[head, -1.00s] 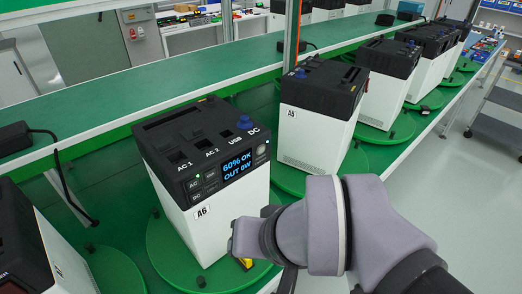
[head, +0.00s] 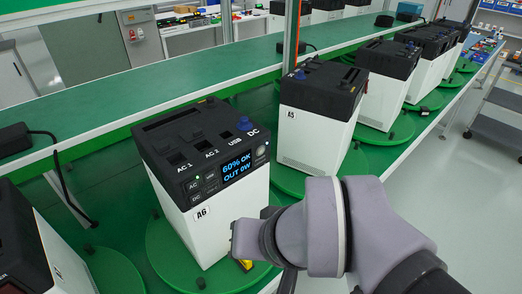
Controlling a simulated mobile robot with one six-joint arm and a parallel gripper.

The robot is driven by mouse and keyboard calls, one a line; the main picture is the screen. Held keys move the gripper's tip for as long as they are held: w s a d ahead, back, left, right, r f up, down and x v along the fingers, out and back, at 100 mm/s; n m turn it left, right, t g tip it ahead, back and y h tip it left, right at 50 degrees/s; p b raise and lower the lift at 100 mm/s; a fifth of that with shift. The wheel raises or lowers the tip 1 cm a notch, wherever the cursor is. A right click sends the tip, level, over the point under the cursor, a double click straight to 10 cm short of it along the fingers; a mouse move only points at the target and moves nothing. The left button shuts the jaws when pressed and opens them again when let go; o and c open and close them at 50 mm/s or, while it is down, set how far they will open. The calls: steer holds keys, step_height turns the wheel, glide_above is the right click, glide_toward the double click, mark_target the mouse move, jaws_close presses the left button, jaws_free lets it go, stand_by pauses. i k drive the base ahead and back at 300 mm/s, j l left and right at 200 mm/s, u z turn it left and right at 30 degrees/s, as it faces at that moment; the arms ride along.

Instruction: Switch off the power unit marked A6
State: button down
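The power unit marked A6 (head: 208,190) stands upright on a green turntable, left of centre in the head view. It has a white body and a black top part. Its lit screen (head: 238,170) reads "60% OK" and "OUT 0W". Left of the screen are small buttons, among them AC (head: 194,185) and DC (head: 196,198). A small green light shows near the AC button. A round pale button (head: 262,149) sits at the right under the DC mark. My grey arm is in front of the unit's lower right. My gripper's fingers cannot be made out.
Unit A5 (head: 318,115) stands behind to the right, with more units in a row beyond it. Another unit (head: 22,240) is at the left edge. A green shelf (head: 120,100) runs behind the row. Floor on the right is open beside a grey cart (head: 497,115).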

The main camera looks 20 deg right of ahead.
mark_target(261, 150)
steer(key=j+z, duration=0.25)
steer(key=z, duration=0.2)
steer(key=k+j+z, duration=0.15)
steer(key=z, duration=0.3)
steer(key=k+j+z, duration=0.15)
steer(key=z, duration=0.3)
steer(key=k+j+z, duration=0.15)
steer(key=z, duration=0.3)
steer(key=k+j+z, duration=0.15)
steer(key=z, duration=0.3)
